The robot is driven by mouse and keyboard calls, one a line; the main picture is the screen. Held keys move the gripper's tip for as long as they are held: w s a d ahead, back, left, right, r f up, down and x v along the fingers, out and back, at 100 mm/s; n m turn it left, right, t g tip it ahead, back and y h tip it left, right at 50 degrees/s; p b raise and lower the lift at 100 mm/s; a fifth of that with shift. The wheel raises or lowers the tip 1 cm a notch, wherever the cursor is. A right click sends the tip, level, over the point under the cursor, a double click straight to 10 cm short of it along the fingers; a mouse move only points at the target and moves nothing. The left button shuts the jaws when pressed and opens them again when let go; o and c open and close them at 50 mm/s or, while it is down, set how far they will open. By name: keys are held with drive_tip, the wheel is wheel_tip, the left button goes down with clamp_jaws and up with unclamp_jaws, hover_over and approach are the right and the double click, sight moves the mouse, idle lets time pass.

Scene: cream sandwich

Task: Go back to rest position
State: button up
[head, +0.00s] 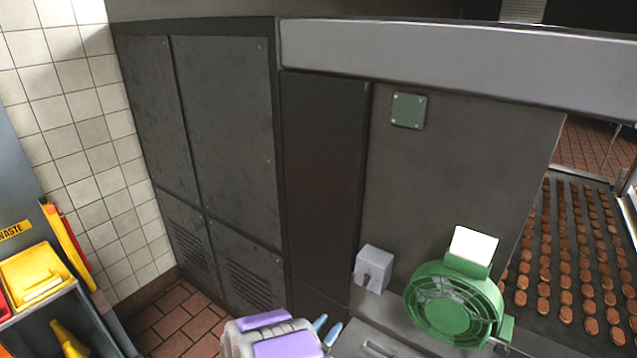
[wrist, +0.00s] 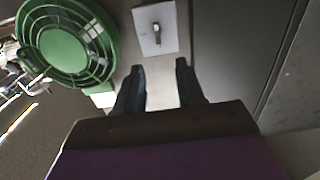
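My gripper (head: 327,332) shows at the bottom middle of the head view, beyond a purple and grey part of my arm. In the wrist view its two dark fingers (wrist: 158,90) stand apart with nothing between them, so it is open and empty. A grey switch box (head: 373,268) with a small lever is fixed to the machine just above and to the right of the gripper. It also shows in the wrist view (wrist: 148,38), ahead of the fingertips and apart from them.
A green round fan (head: 452,305) stands right of the switch box. A conveyor (head: 535,225) with rows of brown biscuits runs at the far right. Dark cabinets (head: 225,130) fill the back. Tiled floor (head: 180,318) shows between.

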drive_tip(key=w+a+g+y+b, duration=0.3)
drive_tip(key=w+a+y, duration=0.1)
drive_tip(key=a+y, duration=0.4)
drive_tip(key=s+a+r+n+g+y+b, duration=0.35)
drive_tip(key=s+r+y, duration=0.25)
drive_tip(key=s+r, duration=0.25)
drive_tip(key=s+d+r+n+g+h+b, duration=0.1)
drive_tip(key=s+d+g, duration=0.2)
drive_tip(key=s+d, duration=0.4)
drive_tip(key=s+d+n+g+h+b, duration=0.1)
drive_tip(key=s+d+g, duration=0.2)
drive_tip(key=s+d, duration=0.5)
drive_tip(key=s+d+r+n+g+h+b, duration=0.1)
drive_tip(key=s+d, duration=0.6)
drive_tip(key=s, duration=1.1)
drive_tip(key=g+b, duration=0.1)
drive_tip(key=g, duration=0.1)
drive_tip(key=shift+s+d+r+g+h, duration=0.3)
drive_tip(key=shift+s+g, duration=0.05)
drive_tip(key=shift+s, duration=0.05)
